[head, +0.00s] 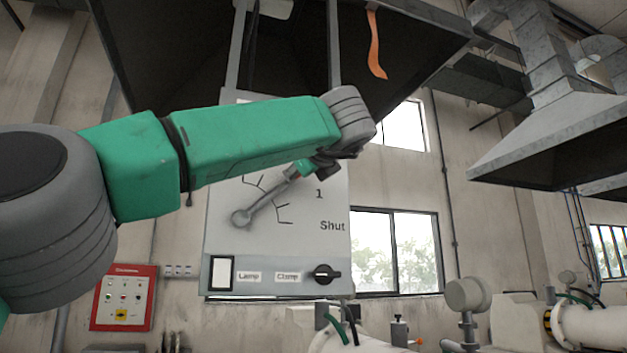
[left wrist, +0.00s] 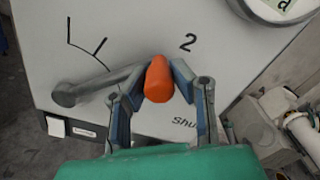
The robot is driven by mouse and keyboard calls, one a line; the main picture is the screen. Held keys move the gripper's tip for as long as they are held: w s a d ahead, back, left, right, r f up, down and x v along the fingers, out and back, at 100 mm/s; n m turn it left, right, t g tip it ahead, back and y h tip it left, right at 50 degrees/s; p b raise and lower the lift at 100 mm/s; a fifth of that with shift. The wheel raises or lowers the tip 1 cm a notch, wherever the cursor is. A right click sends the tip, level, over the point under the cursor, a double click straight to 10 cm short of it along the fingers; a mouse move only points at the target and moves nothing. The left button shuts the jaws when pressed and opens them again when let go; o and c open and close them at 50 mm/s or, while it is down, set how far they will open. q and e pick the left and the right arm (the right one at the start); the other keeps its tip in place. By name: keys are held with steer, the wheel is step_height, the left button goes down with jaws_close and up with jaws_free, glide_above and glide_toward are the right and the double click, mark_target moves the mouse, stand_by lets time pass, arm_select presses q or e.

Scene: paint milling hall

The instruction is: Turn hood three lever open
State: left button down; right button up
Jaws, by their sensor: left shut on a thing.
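A pale control panel (head: 225,250) hangs below a dark hood in the middle of the head view. A grey lever (head: 262,208) turns on a round pivot at the panel's lower left and slants up and right. Its orange knob (left wrist: 159,80) shows in the left wrist view, between the two fingers. My left gripper (head: 293,173) is shut on the knob; it also shows in the left wrist view (left wrist: 158,82). Marks "1" and "Shut" show on the panel to the right of the lever; "2" shows in the left wrist view. My arm hides the panel's upper part. My right gripper is out of view.
A black rotary knob (head: 326,274) sits at the panel's lower right, beside Lamp and Clamp labels. A round gauge (left wrist: 278,8) is at the top right of the left wrist view. A red control box (head: 124,297) is on the wall. An orange strip (head: 375,45) hangs from the hood.

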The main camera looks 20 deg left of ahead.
arm_select(q)
steer(key=s+a+r+n+b, duration=0.4)
steer(key=s+a+n+b, duration=0.1)
steer(key=a+n, duration=0.3)
steer(key=shift+s+a+r+n+b, duration=0.15)
steer(key=shift+s+n+b, duration=0.25)
steer(key=shift+n, duration=0.4)
steer(key=c, duration=1.8)
jaws_free()
steer(key=o, duration=0.5)
steer(key=shift+s, duration=0.1)
steer(key=shift+c, duration=0.2)
steer(key=v, duration=1.2)
steer(key=shift+s, duration=0.25)
